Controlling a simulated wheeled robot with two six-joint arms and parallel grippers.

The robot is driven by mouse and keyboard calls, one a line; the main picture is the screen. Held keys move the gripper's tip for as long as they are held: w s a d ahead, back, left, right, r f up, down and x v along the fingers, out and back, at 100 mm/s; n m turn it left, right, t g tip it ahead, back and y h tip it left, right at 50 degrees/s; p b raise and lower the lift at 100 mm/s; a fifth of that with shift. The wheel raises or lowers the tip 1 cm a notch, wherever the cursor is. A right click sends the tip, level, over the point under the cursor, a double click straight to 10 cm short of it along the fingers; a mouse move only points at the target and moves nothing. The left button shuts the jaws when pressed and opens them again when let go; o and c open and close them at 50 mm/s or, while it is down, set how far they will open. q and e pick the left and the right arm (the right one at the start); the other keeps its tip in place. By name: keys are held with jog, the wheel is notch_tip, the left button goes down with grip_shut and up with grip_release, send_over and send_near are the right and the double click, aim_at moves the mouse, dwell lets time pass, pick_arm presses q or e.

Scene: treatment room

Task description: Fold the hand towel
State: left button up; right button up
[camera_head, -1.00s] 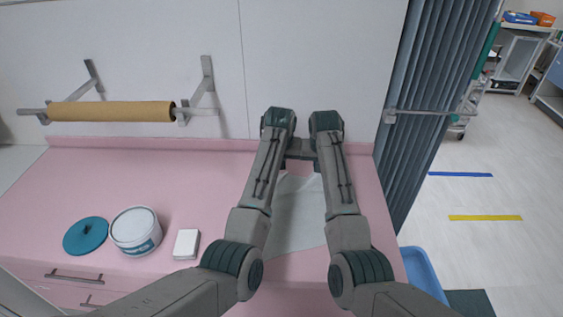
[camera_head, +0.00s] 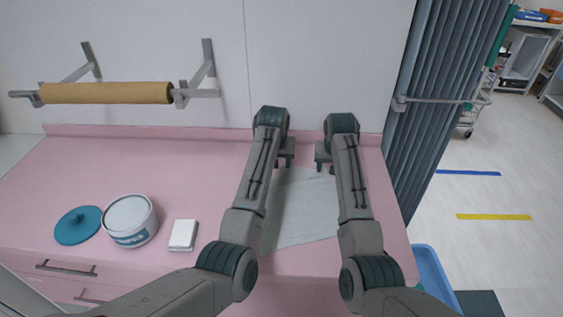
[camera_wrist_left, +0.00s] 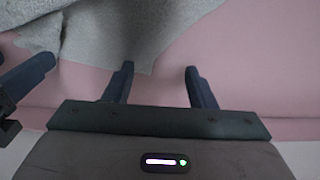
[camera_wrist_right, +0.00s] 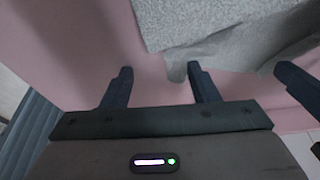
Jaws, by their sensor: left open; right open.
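The hand towel (camera_head: 300,210) is a pale grey-white cloth lying on the pink counter between and partly under my two arms. Its far edge shows in the left wrist view (camera_wrist_left: 120,35) and in the right wrist view (camera_wrist_right: 215,35), where it looks uneven. My left gripper (camera_head: 287,165) is open at the towel's far left; in its wrist view one finger (camera_wrist_left: 160,80) is beside the cloth edge. My right gripper (camera_head: 320,165) is open at the far right, one finger close to the cloth edge (camera_wrist_right: 160,80). Contact cannot be told. Both hold nothing visible.
On the pink counter (camera_head: 190,185) to the left are a teal lid (camera_head: 78,226), a white tub (camera_head: 130,220) and a small white block (camera_head: 183,235). A wall-mounted roll (camera_head: 105,93) hangs behind. A grey curtain (camera_head: 445,100) stands right. A blue bin (camera_head: 432,272) is below.

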pick_arm(q)
jog(key=o, duration=0.4)
jog(key=shift+a+r, duration=0.1)
jog(key=shift+a, duration=0.4)
jog(key=shift+c, duration=0.2)
pick_arm(e)
jog(key=o, duration=0.3)
jog(key=shift+s+d+f, duration=0.1)
jog(key=shift+d, duration=0.45)
pick_arm(q)
jog(key=shift+o, duration=0.4)
jog(key=shift+s+a, duration=0.1)
pick_arm(e)
jog(key=shift+o, duration=0.2)
pick_arm(q)
jog(key=shift+r, duration=0.1)
